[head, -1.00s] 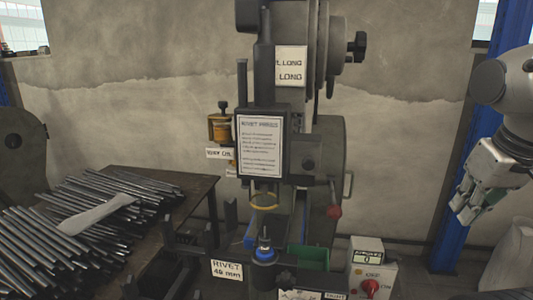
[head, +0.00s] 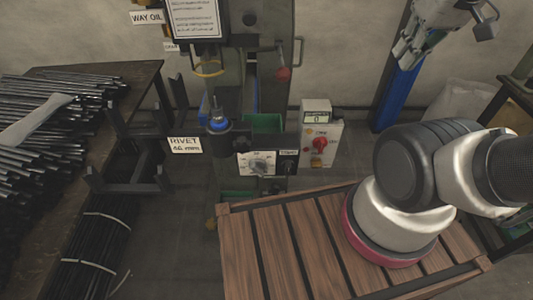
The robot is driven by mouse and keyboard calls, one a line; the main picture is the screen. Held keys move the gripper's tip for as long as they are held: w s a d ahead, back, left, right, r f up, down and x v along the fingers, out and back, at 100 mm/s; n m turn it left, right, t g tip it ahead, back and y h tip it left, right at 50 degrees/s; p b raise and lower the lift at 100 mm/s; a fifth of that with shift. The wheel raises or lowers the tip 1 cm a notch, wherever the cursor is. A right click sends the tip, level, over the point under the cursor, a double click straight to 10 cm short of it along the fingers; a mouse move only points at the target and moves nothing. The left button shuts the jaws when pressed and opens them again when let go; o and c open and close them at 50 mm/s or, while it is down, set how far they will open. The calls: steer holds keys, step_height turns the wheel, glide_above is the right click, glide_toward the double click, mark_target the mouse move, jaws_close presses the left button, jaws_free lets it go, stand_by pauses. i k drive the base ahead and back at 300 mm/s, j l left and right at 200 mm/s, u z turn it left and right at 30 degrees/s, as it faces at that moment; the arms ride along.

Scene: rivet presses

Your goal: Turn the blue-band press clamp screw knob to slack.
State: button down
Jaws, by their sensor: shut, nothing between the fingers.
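The press (head: 270,60) stands left of the picture's middle, its upper part cut off. A blue band (head: 219,124) rings its lower post, above a white label reading "RIVET 46 mm" (head: 186,145). A dark lobed knob (head: 242,143) sits just right of the band. Below it is a white plate with a dial (head: 257,164), its print too small to read. I cannot tell for sure which of these is the clamp screw knob. My gripper (head: 403,57) is at the upper right, shut and empty, pointing down-left, well apart from the press.
A grey switch box (head: 320,132) with a red knob stands right of the press. A red-ended lever (head: 283,74) sticks out above it. A table with dark rods (head: 45,115) is at left. A green bin (head: 266,122) sits behind the knob. A blue post (head: 396,95) stands behind my gripper.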

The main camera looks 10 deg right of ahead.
mark_target(242, 145)
steer(key=k+j+z, duration=0.15)
steer(key=k, duration=0.3)
steer(key=k+z, duration=0.15)
steer(key=k, duration=0.35)
